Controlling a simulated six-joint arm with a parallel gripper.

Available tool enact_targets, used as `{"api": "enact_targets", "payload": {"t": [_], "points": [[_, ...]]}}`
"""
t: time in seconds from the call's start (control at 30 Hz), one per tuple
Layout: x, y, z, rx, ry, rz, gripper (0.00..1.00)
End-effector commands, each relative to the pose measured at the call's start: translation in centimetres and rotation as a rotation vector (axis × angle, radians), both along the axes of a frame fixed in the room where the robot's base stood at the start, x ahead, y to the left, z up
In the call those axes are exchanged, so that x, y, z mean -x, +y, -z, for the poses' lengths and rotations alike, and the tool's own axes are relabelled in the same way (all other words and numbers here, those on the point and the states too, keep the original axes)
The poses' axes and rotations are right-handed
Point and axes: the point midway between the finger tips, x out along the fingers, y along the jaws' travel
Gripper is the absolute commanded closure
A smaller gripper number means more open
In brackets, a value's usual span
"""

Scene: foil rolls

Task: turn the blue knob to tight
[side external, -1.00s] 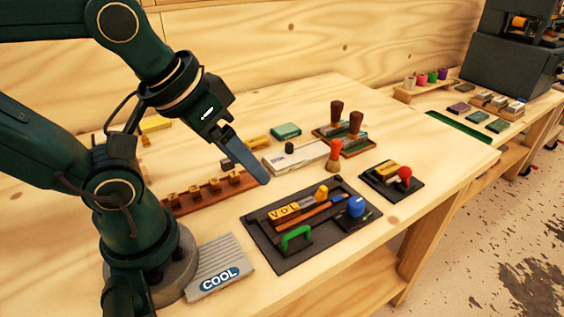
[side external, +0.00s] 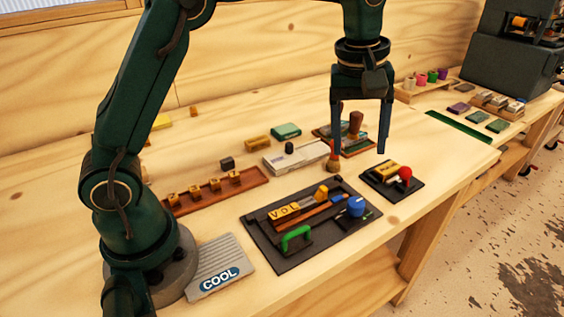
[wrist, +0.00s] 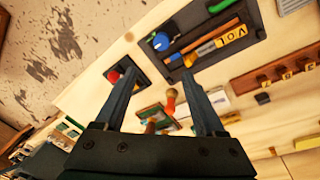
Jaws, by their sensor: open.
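The blue knob (side external: 356,206) sits at the right end of a dark tray (side external: 285,262) on the bench. In the wrist view the blue knob (wrist: 161,41) shows at the upper middle, beyond my fingertips. The tray also holds a green handle (side external: 296,237), yellow letter blocks (side external: 284,212) and an orange-brown bar. My gripper (side external: 361,150) points down with its two fingers apart and nothing between them. It is above the bench, behind and higher than the knob, and not touching it. The knob's setting marks are too small to read.
A small dark plate with a red ball knob (side external: 405,173) lies right of the tray. Brown-handled stamps (side external: 355,125) stand behind my gripper. A wooden rack (side external: 217,191) and a grey COOL plate (side external: 220,268) lie to the left. The bench's front right edge is bare.

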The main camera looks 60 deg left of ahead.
Motion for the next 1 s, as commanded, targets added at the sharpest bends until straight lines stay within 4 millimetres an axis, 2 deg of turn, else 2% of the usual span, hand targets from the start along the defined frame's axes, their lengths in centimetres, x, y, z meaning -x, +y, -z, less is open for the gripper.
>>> {"api": "enact_targets", "payload": {"t": [0.03,0.1,0.3,0.8,1.0], "points": [[-0.6,-0.3,1.5,-0.002,0.03,-0.002,0.28],[-1.2,-0.7,3.1,-0.005,0.061,0.0,0.28],[-1.3,-1.2,6.7,-0.016,0.137,0.017,0.28],[-1.0,-1.4,12.1,-0.018,0.161,0.024,0.28],[-1.0,-1.4,12.6,-0.019,0.158,0.024,0.28]]}}
